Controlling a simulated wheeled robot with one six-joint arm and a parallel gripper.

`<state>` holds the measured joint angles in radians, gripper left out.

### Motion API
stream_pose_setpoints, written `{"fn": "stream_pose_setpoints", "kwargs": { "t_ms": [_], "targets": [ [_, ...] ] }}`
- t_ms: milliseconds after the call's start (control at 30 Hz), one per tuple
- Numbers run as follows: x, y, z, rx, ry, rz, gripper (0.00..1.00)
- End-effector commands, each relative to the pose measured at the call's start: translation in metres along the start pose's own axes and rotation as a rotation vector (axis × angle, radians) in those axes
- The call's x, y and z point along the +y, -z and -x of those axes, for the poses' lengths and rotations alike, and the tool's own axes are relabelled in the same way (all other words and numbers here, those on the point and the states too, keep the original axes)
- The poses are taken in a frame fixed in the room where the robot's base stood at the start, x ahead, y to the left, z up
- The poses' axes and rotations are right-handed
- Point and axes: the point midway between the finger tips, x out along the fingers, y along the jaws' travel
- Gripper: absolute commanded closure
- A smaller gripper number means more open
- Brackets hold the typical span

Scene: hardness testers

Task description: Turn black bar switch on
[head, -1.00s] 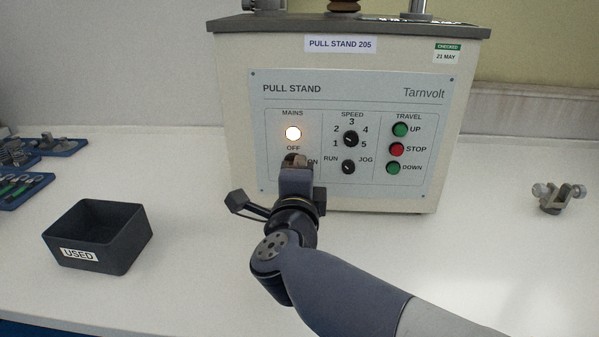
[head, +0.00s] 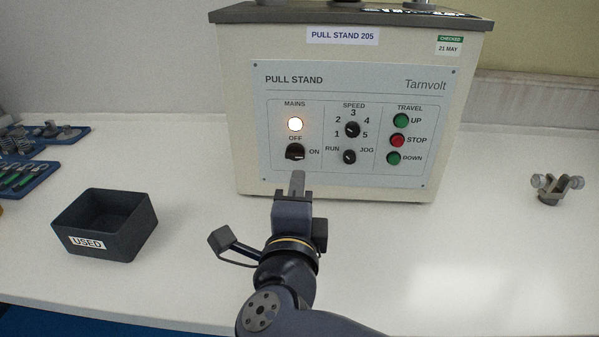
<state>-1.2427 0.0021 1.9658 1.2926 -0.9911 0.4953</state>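The black bar switch (head: 295,152) sits on the panel under the MAINS lamp, with OFF printed above it and ON to its right. Its bar appears to lie sideways, toward ON, though it is small in the picture. The round MAINS lamp (head: 295,124) glows white. My gripper (head: 297,178) is in front of the panel, below the switch in the picture and apart from it. Its fingers show as one narrow grey shape, so the gap between them cannot be made out. Nothing is seen held in it.
The pull stand (head: 350,185) also carries a SPEED knob (head: 352,129), a RUN/JOG knob (head: 349,157) and TRAVEL buttons (head: 398,140). A dark USED bin (head: 137,232) stands left; a metal clamp (head: 556,189) lies right. Blue trays (head: 22,180) sit far left. Bench on both sides is mostly clear.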

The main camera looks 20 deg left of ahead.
Motion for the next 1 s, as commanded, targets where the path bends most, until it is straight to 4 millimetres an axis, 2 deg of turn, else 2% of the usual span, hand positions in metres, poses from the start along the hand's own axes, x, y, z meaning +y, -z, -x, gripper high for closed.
{"fn": "stream_pose_setpoints", "kwargs": {
  "t_ms": [200, 633, 767, 1000],
  "targets": [
    [0.0, 0.0, 0.016, -0.001, -0.001, 0.0, 0.68],
    [0.001, 0.001, 0.015, 0.001, -0.001, 0.0, 0.68],
    [0.001, 0.001, 0.006, 0.003, -0.001, -0.001, 0.68],
    [0.003, 0.001, -0.029, 0.005, -0.001, -0.001, 0.68]
  ]
}}
